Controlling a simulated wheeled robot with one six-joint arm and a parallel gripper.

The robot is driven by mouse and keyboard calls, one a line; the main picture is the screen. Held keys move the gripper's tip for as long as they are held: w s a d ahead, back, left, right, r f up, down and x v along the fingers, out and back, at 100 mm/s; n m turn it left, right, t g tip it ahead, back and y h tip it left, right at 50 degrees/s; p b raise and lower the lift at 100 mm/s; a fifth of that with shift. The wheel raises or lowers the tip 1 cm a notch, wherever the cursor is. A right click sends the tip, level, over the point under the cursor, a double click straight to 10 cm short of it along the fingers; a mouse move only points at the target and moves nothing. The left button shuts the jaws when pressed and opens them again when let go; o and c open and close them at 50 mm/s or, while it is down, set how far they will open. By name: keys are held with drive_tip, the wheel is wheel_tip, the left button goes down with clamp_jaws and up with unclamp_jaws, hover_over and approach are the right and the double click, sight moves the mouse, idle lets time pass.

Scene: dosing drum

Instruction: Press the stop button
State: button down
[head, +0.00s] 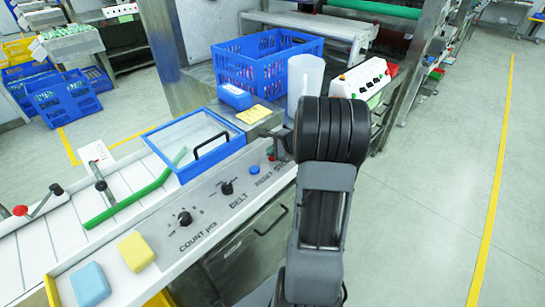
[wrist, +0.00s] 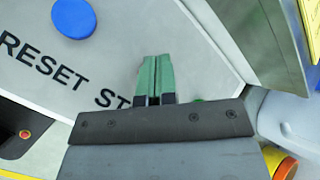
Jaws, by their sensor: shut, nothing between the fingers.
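The panel (head: 215,196) carries the labels RESET and STOP, the second partly covered by my arm. A small red button (head: 271,156) shows by the STOP label in the head view, close to my gripper. In the wrist view the label reads only "ST" before my gripper (wrist: 153,98) covers it. No red button shows there; the fingers hide that spot. My gripper is shut and empty, with green fingertips over the panel. Whether the tips touch the button cannot be told. The blue reset button (head: 254,169) is to the left, also in the wrist view (wrist: 74,18).
The panel also has a BELT knob (head: 227,188) and a COUNT knob (head: 185,218). A clear-lidded blue frame (head: 232,149) with a black handle lies behind. A white cylinder (head: 305,75) and blue crate (head: 226,72) stand farther back. Floor at right is clear.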

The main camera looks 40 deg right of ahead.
drive_tip(key=shift+r, duration=0.1)
idle(0.4)
drive_tip(key=shift+r+p, duration=0.65)
drive_tip(key=shift+r, duration=0.05)
drive_tip(key=shift+r, duration=0.1)
drive_tip(key=shift+r+p, duration=2)
drive_tip(key=shift+r, duration=0.45)
